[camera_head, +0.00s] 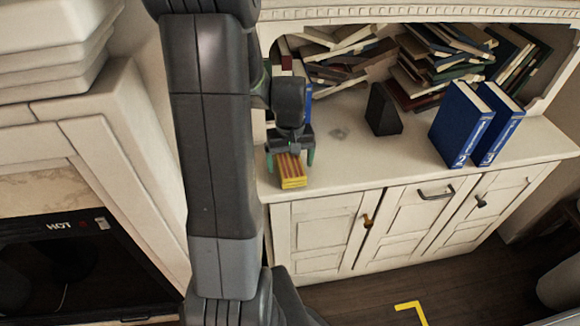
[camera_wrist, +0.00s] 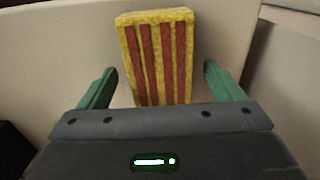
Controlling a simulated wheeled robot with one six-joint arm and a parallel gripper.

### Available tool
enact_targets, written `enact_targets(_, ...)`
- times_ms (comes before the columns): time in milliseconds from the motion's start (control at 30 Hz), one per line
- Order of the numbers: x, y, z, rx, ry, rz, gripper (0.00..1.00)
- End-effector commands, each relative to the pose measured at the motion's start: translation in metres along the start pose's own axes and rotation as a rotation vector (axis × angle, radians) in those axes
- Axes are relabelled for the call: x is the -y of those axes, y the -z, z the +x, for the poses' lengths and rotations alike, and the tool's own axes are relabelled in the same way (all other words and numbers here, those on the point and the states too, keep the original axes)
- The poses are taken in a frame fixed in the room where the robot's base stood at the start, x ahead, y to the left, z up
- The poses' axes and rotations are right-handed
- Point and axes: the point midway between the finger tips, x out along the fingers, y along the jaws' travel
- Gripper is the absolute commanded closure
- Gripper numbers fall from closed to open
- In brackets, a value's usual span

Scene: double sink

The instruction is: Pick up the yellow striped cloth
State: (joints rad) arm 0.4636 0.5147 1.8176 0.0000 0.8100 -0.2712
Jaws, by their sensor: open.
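The yellow striped cloth (camera_head: 291,173) is a folded, block-like yellow piece with dark red stripes. It lies on the white cabinet top near its front left edge. In the wrist view the cloth (camera_wrist: 160,58) extends away from the camera, its near end hidden behind my gripper body. My gripper (camera_head: 290,160) is over the cloth in the head view. In the wrist view the green fingers of my gripper (camera_wrist: 158,80) are apart, one on each side of the cloth, with a visible gap on both sides.
Two blue binders (camera_head: 462,125) stand on the right of the cabinet top (camera_head: 352,158). A dark block (camera_head: 383,110) stands nearer the middle. Piled books (camera_head: 440,62) fill the shelf behind. The cabinet top right of my gripper is clear.

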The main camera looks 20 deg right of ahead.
Motion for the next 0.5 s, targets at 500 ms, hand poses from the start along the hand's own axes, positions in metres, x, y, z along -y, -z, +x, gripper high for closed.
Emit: enact_targets(500,0.0001,0.0002,0.0108,-0.001,0.000,0.000,0.42)
